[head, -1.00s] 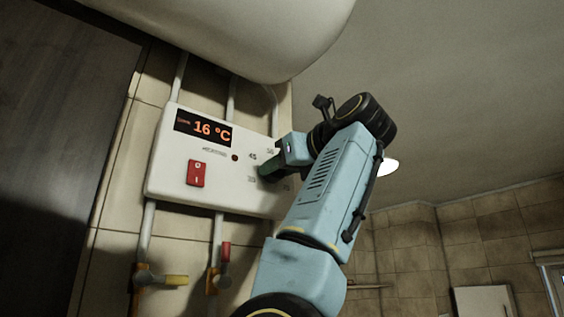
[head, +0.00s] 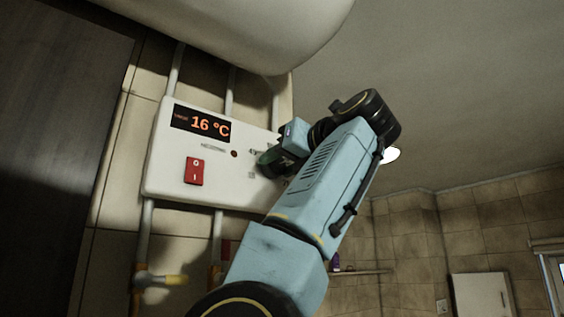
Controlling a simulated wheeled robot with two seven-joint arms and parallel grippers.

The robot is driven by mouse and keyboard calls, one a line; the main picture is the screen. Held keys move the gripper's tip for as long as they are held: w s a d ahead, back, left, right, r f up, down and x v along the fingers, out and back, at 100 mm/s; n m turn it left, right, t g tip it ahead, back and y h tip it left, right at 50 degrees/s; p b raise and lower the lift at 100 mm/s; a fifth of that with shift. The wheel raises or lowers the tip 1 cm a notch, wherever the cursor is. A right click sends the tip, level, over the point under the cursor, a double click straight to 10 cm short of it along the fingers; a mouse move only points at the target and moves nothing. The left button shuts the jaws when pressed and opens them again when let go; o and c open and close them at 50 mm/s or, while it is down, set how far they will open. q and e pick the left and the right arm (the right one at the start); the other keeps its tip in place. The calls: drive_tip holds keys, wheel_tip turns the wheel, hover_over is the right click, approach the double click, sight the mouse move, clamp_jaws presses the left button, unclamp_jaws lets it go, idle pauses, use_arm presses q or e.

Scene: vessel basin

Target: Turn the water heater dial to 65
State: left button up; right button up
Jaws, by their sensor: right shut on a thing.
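The white water heater control panel (head: 225,190) is on the tiled wall. Its display (head: 201,124) reads 16 °C in orange. A red switch (head: 195,171) sits below the display. The dial is at the right part of the panel, where my right gripper (head: 272,160) is shut on it. The gripper and arm cover most of the dial and its scale, so its setting cannot be read. My left gripper is not in view.
The white heater tank (head: 240,30) hangs above the panel. Pipes run down below it, with a yellow-handled valve (head: 160,280) at lower left. A dark door (head: 55,150) is at left. A shelf (head: 362,271) is on the far wall.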

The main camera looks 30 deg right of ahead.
drive_tip(key=shift+f, duration=0.1)
drive_tip(key=o, duration=1)
drive_tip(key=s+d+b, duration=0.1)
drive_tip(key=s+b, duration=0.3)
drive_tip(key=s, duration=0.9)
drive_tip(key=shift+s, duration=0.25)
drive_tip(key=shift+w+d, duration=0.1)
drive_tip(key=shift+w, duration=0.05)
